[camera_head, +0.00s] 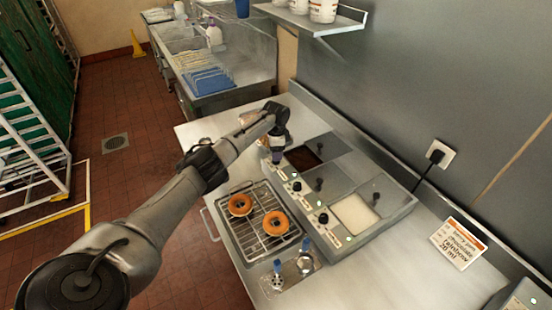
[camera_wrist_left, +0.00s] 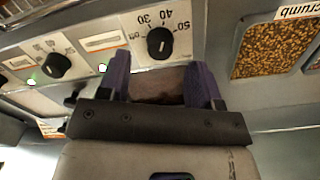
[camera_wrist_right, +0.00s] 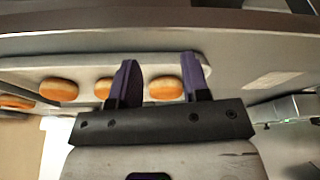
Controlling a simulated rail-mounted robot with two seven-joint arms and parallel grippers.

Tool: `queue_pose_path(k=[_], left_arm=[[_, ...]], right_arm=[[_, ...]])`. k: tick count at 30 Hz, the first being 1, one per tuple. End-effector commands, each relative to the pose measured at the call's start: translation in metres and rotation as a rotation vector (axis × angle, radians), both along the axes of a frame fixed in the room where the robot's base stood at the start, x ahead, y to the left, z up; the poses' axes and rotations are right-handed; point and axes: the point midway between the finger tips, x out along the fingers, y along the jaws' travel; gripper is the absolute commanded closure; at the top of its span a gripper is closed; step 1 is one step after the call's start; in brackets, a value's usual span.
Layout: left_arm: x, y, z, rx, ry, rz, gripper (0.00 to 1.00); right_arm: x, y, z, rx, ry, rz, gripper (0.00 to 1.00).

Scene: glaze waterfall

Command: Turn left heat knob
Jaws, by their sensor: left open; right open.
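The warmer (camera_head: 333,189) stands on the counter with a row of black heat knobs along its front. The middle knob (camera_head: 297,186) and right knob (camera_head: 323,218) show in the head view. My left gripper (camera_head: 277,157) is at the warmer's far-left end and hides the left knob there. In the left wrist view, a black knob (camera_wrist_left: 159,42) with dial numbers 30, 40 and 50 appears between the open fingers; I cannot tell whether they touch it. Another knob (camera_wrist_left: 56,65) is further left. My right gripper (camera_wrist_right: 157,80) is open and empty, seen only in the right wrist view.
A wire rack (camera_head: 257,235) with two donuts lies in front of the warmer. A sign card (camera_head: 459,243) stands at right. A crumb container (camera_wrist_left: 277,48) is beside the knobs. In the right wrist view, several donuts, one here (camera_wrist_right: 166,88), lie beyond the fingers.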

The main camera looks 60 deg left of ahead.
Motion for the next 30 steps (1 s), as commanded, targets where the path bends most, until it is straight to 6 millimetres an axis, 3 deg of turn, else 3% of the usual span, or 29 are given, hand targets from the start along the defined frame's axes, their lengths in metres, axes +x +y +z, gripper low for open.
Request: queue_pose_path(k=[3, 9, 22, 30], left_arm=[[0.0, 0.0, -0.018, 0.0, 0.001, 0.0, 0.41], [0.0, 0.0, -0.034, 0.0, 0.0, 0.0, 0.41], [0.0, 0.0, -0.039, 0.001, 0.0, 0.0, 0.41], [0.0, 0.0, -0.039, 0.001, 0.0, 0.0, 0.66]], right_arm=[[0.0, 0.001, -0.003, 0.004, 0.001, -0.002, 0.57], [0.0, 0.001, -0.006, 0.004, 0.001, -0.002, 0.57], [-0.001, 0.0, -0.006, -0.002, 0.002, 0.002, 0.57], [-0.001, -0.002, -0.006, -0.006, 0.002, 0.005, 0.57]])
